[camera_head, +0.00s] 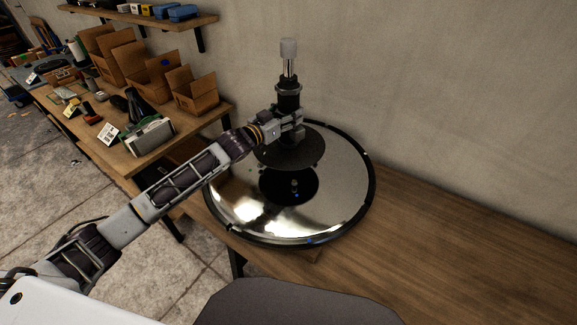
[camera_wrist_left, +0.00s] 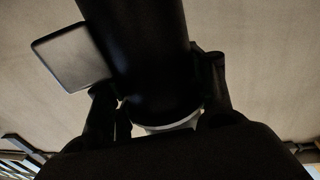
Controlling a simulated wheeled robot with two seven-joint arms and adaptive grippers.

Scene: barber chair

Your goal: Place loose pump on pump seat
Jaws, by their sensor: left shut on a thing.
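The loose pump (camera_head: 289,95) is a dark upright cylinder with a pale cap and a wide dark disc (camera_head: 305,151) at its bottom. My left gripper (camera_head: 297,118) is shut on the pump's body from the left and holds it above the round chair base. In the left wrist view the pump's dark body (camera_wrist_left: 140,50) fills the middle between the fingers. The pump seat (camera_head: 291,185) looks to be the dark round centre of the shiny base (camera_head: 340,200), partly hidden below the disc. The disc appears raised over it. My right gripper is not in view.
The shiny base lies on a wooden table (camera_head: 470,255) against a grey wall. The table's right part is clear. A workbench (camera_head: 190,128) at the left carries cardboard boxes (camera_head: 152,80) and small items, with a shelf (camera_head: 140,17) above. A dark rounded shape (camera_head: 295,303) is at the bottom.

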